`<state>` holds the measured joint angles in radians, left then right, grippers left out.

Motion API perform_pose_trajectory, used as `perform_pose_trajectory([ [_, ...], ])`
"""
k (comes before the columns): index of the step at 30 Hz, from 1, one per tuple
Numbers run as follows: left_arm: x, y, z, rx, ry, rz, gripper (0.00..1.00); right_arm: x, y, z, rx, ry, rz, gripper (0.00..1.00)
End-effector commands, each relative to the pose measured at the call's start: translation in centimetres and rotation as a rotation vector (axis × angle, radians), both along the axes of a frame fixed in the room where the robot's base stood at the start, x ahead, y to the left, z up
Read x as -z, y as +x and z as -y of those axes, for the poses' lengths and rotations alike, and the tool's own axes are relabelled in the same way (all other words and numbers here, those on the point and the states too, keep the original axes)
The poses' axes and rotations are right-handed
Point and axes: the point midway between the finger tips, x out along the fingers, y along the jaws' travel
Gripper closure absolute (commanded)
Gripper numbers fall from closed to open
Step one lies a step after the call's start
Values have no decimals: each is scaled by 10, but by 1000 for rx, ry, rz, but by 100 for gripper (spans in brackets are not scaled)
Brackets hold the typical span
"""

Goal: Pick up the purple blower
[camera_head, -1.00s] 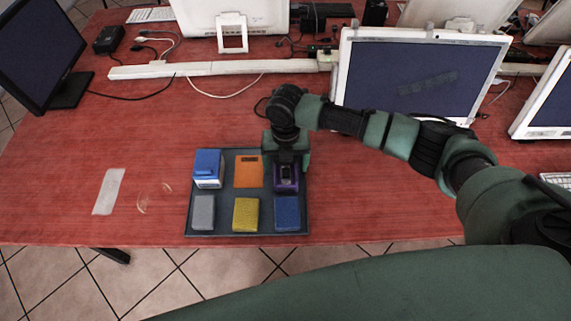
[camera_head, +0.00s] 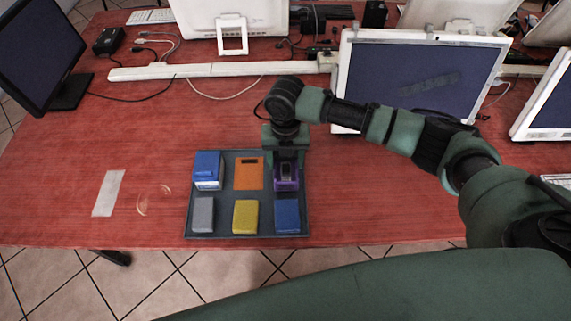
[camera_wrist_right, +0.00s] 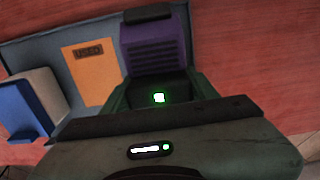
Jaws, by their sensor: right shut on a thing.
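The purple blower (camera_head: 287,184) is at the back right compartment of a dark grey tray (camera_head: 235,235) on the red table. My right gripper (camera_head: 287,168) comes down over it from behind and is shut on it. In the right wrist view the purple blower (camera_wrist_right: 153,50) shows its ribbed face just beyond the gripper (camera_wrist_right: 160,92). Part of it is hidden by the gripper. I cannot tell if it is clear of the tray floor. My left gripper is not in view.
The tray also holds an orange item (camera_head: 249,173), a blue-and-white box (camera_head: 207,170), a grey block (camera_head: 202,214), a yellow block (camera_head: 245,216) and a blue block (camera_head: 287,215). A white monitor (camera_head: 420,80) stands behind my right arm. The table left of the tray is mostly clear.

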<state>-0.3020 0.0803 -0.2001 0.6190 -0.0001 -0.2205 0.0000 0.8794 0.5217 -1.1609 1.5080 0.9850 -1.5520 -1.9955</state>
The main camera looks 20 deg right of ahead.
Motion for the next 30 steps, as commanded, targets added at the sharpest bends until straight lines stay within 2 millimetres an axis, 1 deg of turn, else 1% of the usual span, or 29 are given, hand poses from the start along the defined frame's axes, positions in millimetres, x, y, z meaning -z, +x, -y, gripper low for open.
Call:
perform_pose_trajectory([
  [1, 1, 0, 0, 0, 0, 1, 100, -12, 2, 0, -1, 2, 7, 99],
  [5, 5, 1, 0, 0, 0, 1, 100, -46, 3, 0, -1, 2, 8, 99],
  [9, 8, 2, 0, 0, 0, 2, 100, -88, 2, 0, -1, 2, 8, 99],
  [12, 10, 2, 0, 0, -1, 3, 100, -115, 2, 0, 0, 1, 8, 99],
  [15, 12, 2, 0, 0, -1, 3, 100, -138, 2, 0, 0, 2, 7, 99],
  [18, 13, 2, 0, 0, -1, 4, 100, -155, 2, 0, 0, 2, 6, 99],
  [21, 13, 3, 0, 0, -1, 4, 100, -166, 1, 0, 1, 2, 3, 99],
  [25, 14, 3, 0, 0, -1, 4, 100, -173, 1, 0, 1, 0, 2, 99],
  [30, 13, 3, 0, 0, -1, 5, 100, -175, 1, 0, 1, 1, 1, 99],
])
